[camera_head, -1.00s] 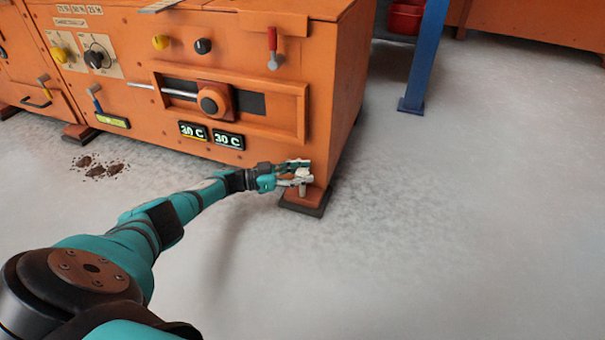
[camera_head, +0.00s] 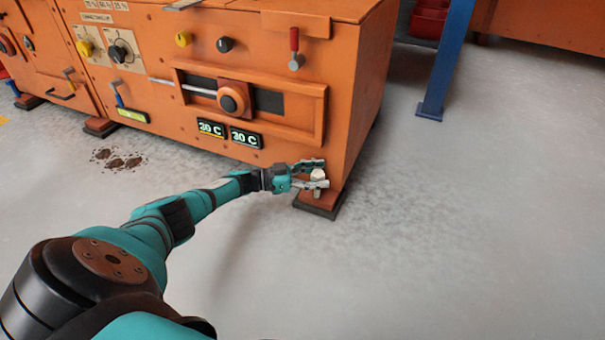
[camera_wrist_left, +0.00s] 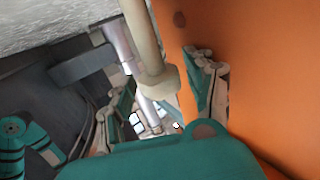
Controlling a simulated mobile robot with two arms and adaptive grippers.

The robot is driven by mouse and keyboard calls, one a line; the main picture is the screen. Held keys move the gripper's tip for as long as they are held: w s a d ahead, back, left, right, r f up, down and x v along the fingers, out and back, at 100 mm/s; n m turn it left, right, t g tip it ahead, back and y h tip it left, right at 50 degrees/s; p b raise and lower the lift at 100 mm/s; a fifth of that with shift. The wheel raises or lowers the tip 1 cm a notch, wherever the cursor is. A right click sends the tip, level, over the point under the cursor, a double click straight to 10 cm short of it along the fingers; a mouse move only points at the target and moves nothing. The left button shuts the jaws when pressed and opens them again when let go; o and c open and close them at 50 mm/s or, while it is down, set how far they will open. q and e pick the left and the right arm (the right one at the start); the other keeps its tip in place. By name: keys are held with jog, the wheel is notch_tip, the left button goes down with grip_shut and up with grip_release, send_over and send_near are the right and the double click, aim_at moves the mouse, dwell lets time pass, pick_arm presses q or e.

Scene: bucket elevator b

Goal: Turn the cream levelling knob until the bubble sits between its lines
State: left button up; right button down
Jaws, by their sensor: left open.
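The cream levelling knob (camera_head: 317,175) sits low on the orange machine's near corner, just above its foot. My left gripper (camera_head: 313,175) is open, with its fingers on either side of the knob. In the left wrist view, the cream knob (camera_wrist_left: 158,84) and its stem stand between the two open fingers (camera_wrist_left: 160,105); I cannot tell whether either finger touches it. A small yellow-green strip (camera_head: 132,115), perhaps the bubble level, is low on the machine's front. Its bubble and lines are too small to read. My right gripper is not in view.
A dark foot pad (camera_head: 318,205) lies under the corner. A blue post (camera_head: 445,65) stands to the right. Brown clumps (camera_head: 118,160) lie on otherwise open floor.

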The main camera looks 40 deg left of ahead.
pick_arm(q)
jog(key=shift+d+t+y, duration=0.1)
jog(key=shift+t+y, duration=0.2)
jog(key=shift+y, duration=0.1)
